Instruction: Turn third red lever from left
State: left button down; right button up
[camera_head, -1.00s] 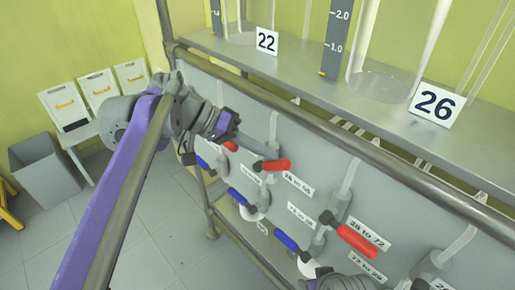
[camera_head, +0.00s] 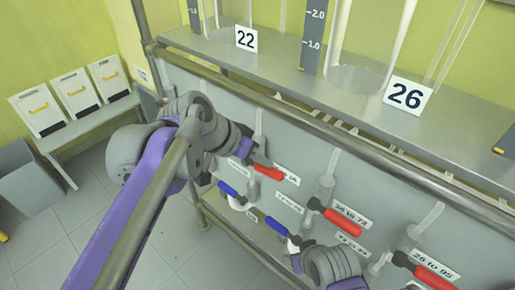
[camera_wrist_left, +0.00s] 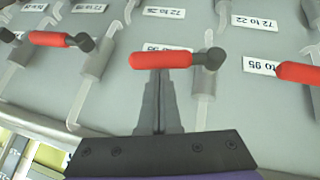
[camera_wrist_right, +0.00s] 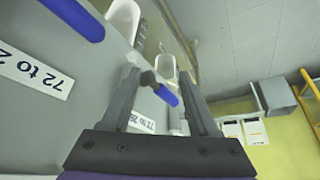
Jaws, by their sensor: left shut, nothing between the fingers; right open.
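A red lever (camera_head: 268,172) sits on the grey panel, slanting down to the right from its dark pivot. The left wrist view shows this lever (camera_wrist_left: 160,60) lying across just beyond the tips of my left gripper (camera_wrist_left: 158,75). That gripper is shut and empty, at or very close to the handle; I cannot tell if it touches. More red levers stand to the right (camera_head: 342,222) and far right (camera_head: 433,270). My left arm hides the panel's left part, so I cannot count the levers there. My right gripper (camera_wrist_right: 160,75) is open and empty by the panel.
Blue levers (camera_head: 232,192) (camera_head: 283,235) sit lower on the panel. A metal rail (camera_head: 330,130) runs in front of the shelf with glass vessels (camera_head: 362,45) and number cards. White boxes (camera_head: 75,92) stand at the back left. The floor at left is open.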

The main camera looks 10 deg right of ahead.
pick_arm(q)
jog(key=shift+s+d+f, duration=0.2)
jog(key=shift+s+f, duration=0.05)
jog(key=shift+f, duration=0.05)
jog(key=shift+s+f+t, duration=0.15)
jog(key=shift+f+t, duration=0.15)
dwell(0.3)
jog(key=v, duration=1.1)
jog(key=s+a+f+n+t+y, duration=0.1)
jog(key=s+a+f+n+y, duration=0.2)
jog(key=a+f, duration=0.8)
jog(key=s+a+f+n+t+y, duration=0.1)
jog(key=s+a+f+n+y, duration=0.3)
jog(key=a+f, duration=0.8)
jog(key=s+f+n, duration=0.2)
jog(key=s+f, duration=0.2)
jog(key=f, duration=0.1)
jog(key=shift+s+n+t+p, duration=0.15)
jog(key=shift+n+t+p, duration=0.15)
jog(key=shift+n, duration=0.1)
